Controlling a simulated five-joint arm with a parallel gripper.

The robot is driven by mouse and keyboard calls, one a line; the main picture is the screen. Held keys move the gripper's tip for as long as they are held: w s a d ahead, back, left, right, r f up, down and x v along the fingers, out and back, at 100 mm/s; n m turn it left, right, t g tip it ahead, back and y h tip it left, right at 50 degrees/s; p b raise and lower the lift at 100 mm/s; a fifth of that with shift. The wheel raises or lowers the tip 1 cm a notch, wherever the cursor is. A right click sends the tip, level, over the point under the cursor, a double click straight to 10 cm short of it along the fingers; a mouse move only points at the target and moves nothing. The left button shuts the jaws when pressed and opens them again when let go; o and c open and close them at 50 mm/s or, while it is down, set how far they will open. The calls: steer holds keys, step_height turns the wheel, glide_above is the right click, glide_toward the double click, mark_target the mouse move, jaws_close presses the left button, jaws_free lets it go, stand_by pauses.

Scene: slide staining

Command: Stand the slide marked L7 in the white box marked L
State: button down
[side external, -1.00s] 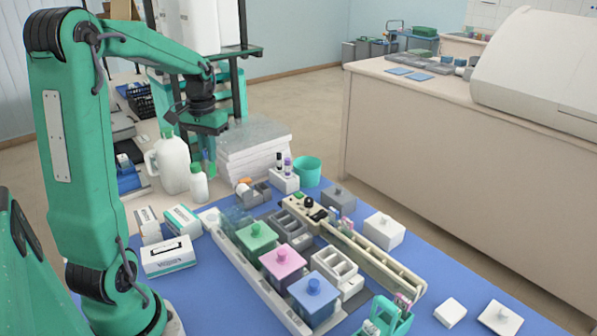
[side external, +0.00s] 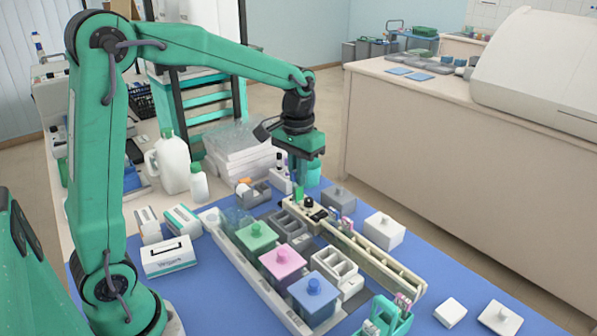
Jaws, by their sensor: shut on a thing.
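My gripper (side external: 298,180) points down above the back end of the long cream rail, at the middle of the blue mat. It is shut on a small thin green piece (side external: 298,193), which hangs below the fingers. This may be a slide, but no L7 mark can be read. An open white box with compartments (side external: 335,262) stands to the right of and nearer than the gripper, beside the pink-lidded and blue-lidded jars. A closed white box with a knob (side external: 384,229) stands further right. No letter L is legible on either.
Green (side external: 255,236), pink (side external: 283,263) and blue (side external: 314,296) lidded jars stand in a row on a white tray. The cream rail (side external: 378,262) runs towards the front right. A grey box (side external: 338,200) is close to the gripper. A green rack (side external: 384,318) is in front.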

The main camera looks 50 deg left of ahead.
steer(key=d+m, duration=0.2)
steer(key=d, duration=1.1)
glide_toward(335, 249)
steer(key=shift+s+d+r, duration=0.3)
steer(key=shift+s+d, duration=0.25)
steer(key=shift+s+d+r, duration=0.3)
steer(key=shift+s+d, duration=0.25)
steer(key=shift+f, duration=0.15)
steer(key=shift+f, duration=3.75)
steer(key=shift+f, duration=0.3)
steer(key=c, duration=1.5)
jaws_free()
steer(key=shift+o, duration=0.2)
steer(key=shift+r, duration=0.1)
